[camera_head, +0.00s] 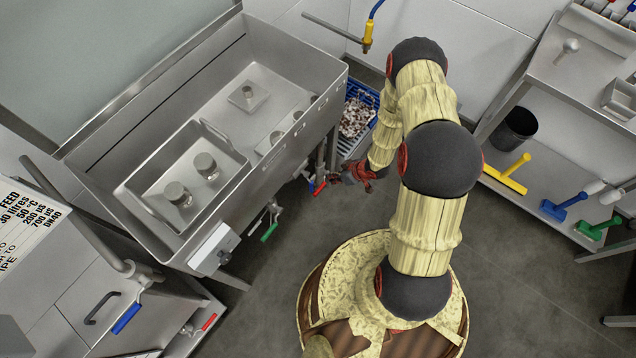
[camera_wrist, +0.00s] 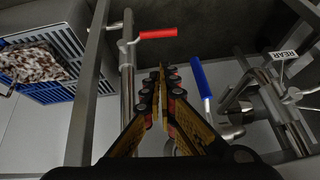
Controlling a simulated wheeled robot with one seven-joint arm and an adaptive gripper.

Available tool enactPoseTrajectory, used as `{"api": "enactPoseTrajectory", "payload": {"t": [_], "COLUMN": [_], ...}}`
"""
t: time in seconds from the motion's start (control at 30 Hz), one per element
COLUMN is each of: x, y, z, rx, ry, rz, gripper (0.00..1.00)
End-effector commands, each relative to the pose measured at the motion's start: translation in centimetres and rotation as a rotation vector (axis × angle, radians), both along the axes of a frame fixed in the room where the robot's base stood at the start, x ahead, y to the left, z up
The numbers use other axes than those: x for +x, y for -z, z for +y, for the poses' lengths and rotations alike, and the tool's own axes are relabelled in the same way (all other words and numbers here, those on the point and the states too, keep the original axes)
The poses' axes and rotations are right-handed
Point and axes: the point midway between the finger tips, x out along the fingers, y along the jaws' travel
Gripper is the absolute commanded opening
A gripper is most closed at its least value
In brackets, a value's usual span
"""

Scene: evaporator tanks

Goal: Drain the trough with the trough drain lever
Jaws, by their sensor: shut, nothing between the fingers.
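The trough (camera_head: 262,85) is a long stainless tank on legs at the left in the head view. Under its near right corner are a red lever (camera_head: 320,188) and a blue one just beside it; a green lever (camera_head: 269,232) hangs further along. None carries a readable trough drain label. My gripper (camera_head: 338,179) is just right of the red lever, shut and empty. In the wrist view my gripper (camera_wrist: 161,78) points between the red lever (camera_wrist: 158,33) on a vertical pipe and the blue lever (camera_wrist: 201,78). It appears apart from both.
A "REAR" tag (camera_wrist: 285,55) is by pipework at the right in the wrist view. A blue crate (camera_head: 362,112) with pale scraps stands behind my gripper. Another blue lever (camera_head: 127,318) and red lever (camera_head: 208,322) are at lower left.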

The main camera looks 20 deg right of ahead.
Motion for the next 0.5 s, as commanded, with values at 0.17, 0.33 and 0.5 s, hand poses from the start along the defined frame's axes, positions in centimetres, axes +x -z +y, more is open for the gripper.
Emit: {"api": "enactPoseTrajectory", "payload": {"t": [0.17, 0.33, 0.5], "x": [0.8, 1.7, 3.1], "y": [0.1, 2.2, 5.1], "z": [0.7, 1.6, 2.8], "rx": [0.001, 0.000, -0.001], "ry": [-0.043, -0.044, -0.041], "rz": [-0.043, -0.041, -0.041], "gripper": [0.00, 0.00, 0.00]}}
